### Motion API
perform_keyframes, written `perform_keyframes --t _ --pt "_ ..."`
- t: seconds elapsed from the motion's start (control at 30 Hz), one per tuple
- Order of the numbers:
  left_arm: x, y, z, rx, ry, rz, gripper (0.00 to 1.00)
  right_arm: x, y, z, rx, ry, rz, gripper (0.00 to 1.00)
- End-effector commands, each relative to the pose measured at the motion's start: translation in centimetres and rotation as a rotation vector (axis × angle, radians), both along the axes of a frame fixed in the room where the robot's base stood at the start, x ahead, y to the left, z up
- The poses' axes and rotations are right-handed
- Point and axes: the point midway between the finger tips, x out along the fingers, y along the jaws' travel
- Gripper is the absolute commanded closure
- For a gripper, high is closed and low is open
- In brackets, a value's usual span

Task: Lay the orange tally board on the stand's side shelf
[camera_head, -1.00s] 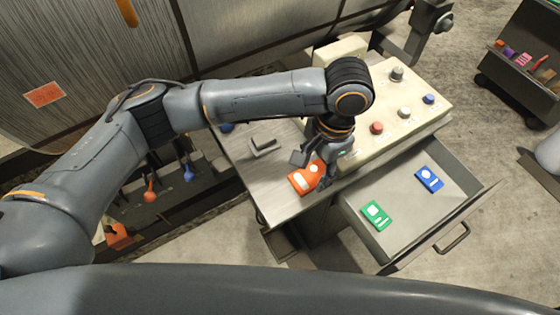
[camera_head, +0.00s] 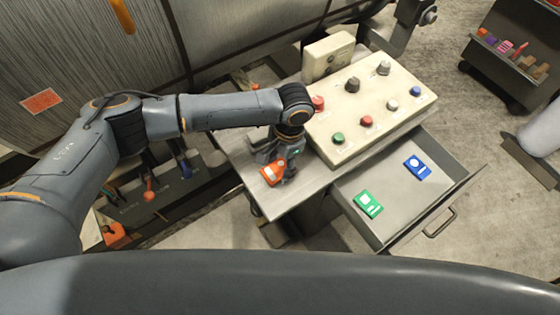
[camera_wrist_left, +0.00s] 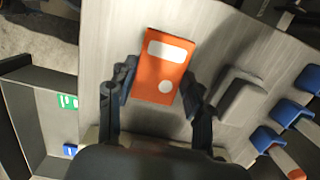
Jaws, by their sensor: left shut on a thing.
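The orange tally board (camera_head: 272,174), with a white label and a white dot, is over the stand's grey side shelf (camera_head: 308,192), near its left edge. My left gripper (camera_head: 276,168) points down and is shut on the board. In the left wrist view the board (camera_wrist_left: 162,66) sits between the two dark fingers of my left gripper (camera_wrist_left: 158,80), with the shelf (camera_wrist_left: 112,30) below. I cannot tell whether the board touches the shelf. My right gripper is not in view.
The button console (camera_head: 345,140) stands on the stand right of the shelf. The open drawer (camera_head: 405,205) holds a green board (camera_head: 368,204) and a blue board (camera_head: 418,166). A grey block (camera_wrist_left: 241,97) lies on the shelf close to the gripper. Blue and orange levers (camera_head: 149,193) are to the left.

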Motion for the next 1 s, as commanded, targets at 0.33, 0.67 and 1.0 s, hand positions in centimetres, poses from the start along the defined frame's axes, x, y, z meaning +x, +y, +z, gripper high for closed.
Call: perform_keyframes --t 0.33,0.67,1.0 --pt "0.0 0.0 -0.2 0.0 0.0 0.001 0.26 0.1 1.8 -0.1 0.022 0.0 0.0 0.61" --pt "0.0 0.0 0.0 -0.001 -0.001 0.001 0.26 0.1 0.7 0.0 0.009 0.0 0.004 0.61" --pt "0.6 -0.8 5.3 -0.004 -0.004 0.0 0.26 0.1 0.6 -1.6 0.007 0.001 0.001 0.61"
